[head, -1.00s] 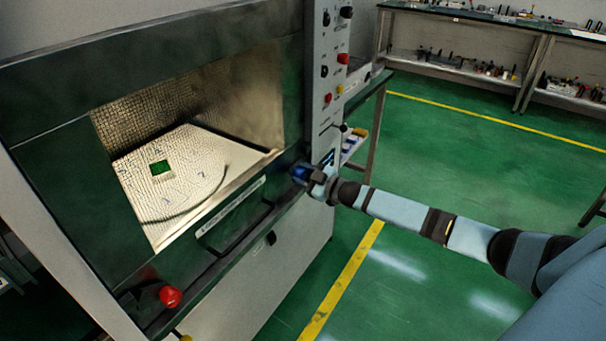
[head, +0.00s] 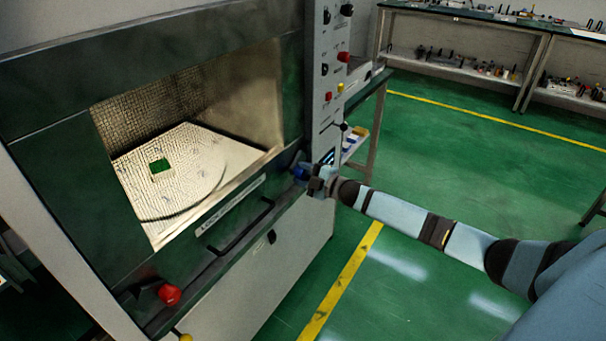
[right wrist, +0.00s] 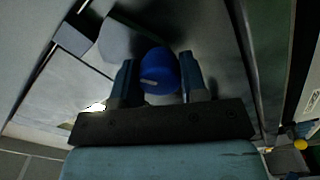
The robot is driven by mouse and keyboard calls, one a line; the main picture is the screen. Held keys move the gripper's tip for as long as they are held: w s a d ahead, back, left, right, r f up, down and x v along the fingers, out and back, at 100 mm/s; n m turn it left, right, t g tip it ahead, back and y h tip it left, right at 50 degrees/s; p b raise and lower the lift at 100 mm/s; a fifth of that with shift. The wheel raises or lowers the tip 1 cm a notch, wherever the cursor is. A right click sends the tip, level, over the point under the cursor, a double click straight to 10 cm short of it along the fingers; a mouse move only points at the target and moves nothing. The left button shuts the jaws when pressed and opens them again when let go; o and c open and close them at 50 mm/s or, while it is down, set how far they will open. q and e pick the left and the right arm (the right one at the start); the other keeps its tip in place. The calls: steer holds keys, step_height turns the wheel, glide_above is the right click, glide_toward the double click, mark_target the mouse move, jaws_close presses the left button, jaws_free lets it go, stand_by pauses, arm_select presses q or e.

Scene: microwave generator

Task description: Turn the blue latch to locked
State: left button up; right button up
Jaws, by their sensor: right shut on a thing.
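The blue latch (head: 301,172) sits at the right end of the microwave generator's front, below the window's lower right corner. In the right wrist view the latch's round blue knob (right wrist: 159,71) lies between the two fingers, with a pale mark on its face. My right gripper (head: 312,180) is shut on the latch; in the right wrist view the gripper (right wrist: 157,80) has one finger on each side of the knob. The fingers and wrist hide part of the latch in the head view. My left gripper is not in view.
The generator's door handle (head: 240,227) and a red knob (head: 169,294) are on the front, left of the latch. A control panel (head: 328,85) with knobs rises above it. Green floor (head: 470,165) is open to the right, with workbenches at the back.

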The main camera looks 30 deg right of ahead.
stand_by(0.3)
steer(key=o, duration=0.9)
steer(key=shift+o, duration=0.2)
steer(key=shift+s, duration=0.1)
steer(key=shift+s+d, duration=0.2)
steer(key=shift+s, duration=0.1)
steer(key=v, duration=1.3)
steer(key=shift+a, duration=0.1)
